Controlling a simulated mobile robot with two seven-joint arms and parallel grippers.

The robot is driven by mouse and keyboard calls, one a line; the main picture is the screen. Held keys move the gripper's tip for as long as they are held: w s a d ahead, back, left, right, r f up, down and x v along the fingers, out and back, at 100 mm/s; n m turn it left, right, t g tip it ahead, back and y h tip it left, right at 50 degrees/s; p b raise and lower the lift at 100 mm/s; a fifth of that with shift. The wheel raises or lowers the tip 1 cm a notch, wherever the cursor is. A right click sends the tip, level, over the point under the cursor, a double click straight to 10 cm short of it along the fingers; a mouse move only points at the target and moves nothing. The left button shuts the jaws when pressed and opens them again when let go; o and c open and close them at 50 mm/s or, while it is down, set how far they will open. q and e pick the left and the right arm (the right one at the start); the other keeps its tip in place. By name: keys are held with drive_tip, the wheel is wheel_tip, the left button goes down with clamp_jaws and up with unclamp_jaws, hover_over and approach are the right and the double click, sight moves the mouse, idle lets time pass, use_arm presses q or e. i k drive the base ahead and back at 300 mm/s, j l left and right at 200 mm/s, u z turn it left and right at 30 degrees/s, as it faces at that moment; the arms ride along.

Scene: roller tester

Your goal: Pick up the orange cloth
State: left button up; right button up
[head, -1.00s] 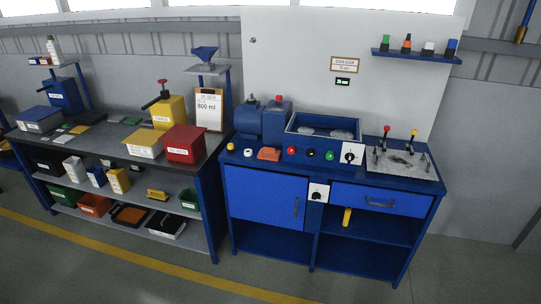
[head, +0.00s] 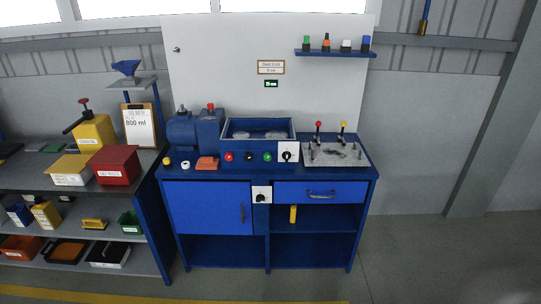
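An orange cloth (head: 207,163) lies as a small flat pad on the left part of the blue tester bench's top (head: 340,173). It is just right of a white round item (head: 185,164) and left of the red button (head: 229,157). Another flat orange thing (head: 68,251) lies in a black tray on the lower shelf at the left; I cannot tell what it is. Neither of my grippers is in view.
The blue bench has a closed door (head: 210,208), a drawer (head: 320,192) and open shelves. A lever plate (head: 337,154) sits on its right. A cluttered dark workbench (head: 32,178) stands at the left. The floor (head: 420,255) in front and to the right is clear.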

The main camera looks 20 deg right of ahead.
sight(204, 163)
drive_tip(key=i+z, duration=0.2)
drive_tip(key=i, duration=0.75)
drive_tip(key=j, duration=0.1)
